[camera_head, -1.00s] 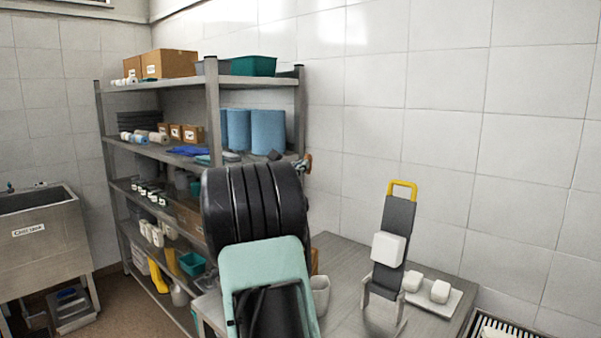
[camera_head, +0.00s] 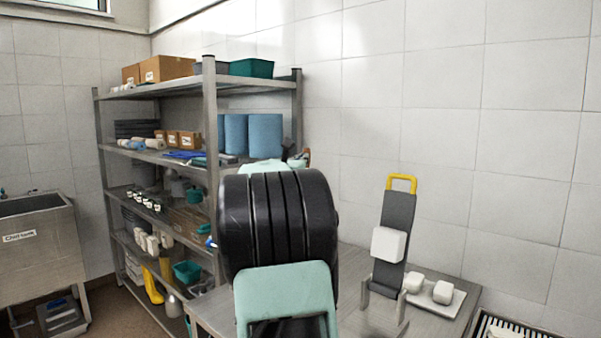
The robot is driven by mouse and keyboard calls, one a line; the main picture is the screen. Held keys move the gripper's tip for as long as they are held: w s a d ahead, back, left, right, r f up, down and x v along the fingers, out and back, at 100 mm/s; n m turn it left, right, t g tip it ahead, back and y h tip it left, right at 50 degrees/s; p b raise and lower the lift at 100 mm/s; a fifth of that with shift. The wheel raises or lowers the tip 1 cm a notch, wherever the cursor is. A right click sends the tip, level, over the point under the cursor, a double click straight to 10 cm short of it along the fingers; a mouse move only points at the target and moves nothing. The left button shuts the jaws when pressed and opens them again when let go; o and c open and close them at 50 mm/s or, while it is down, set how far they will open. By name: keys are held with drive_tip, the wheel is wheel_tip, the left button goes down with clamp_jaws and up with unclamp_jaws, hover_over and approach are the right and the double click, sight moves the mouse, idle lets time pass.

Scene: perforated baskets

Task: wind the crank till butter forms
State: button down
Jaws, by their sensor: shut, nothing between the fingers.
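No churn or crank can be made out for certain. My arm, with its black ribbed joint and mint-green covers, fills the middle of the view and hides much of the table behind it. No butter in a churn is visible.
A metal table (camera_head: 350,268) carries a dark slanted stand (camera_head: 397,215) with a yellow handle and a white block. A tray (camera_head: 445,309) with white blocks lies beside it. A loaded shelf rack (camera_head: 209,130) stands left, a steel sink (camera_head: 45,250) farther left. A grate (camera_head: 497,328) is at right.

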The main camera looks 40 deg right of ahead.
drive_tip(key=shift+w+d+n+t+y+b, duration=0.25)
drive_tip(key=shift+d+b, duration=0.45)
drive_tip(key=shift+b, duration=0.25)
drive_tip(key=shift+w+d+n+t+y+b, duration=0.15)
drive_tip(key=shift+d+t+b, duration=0.1)
drive_tip(key=shift+d+b, duration=0.55)
drive_tip(key=shift+a+f, duration=0.1)
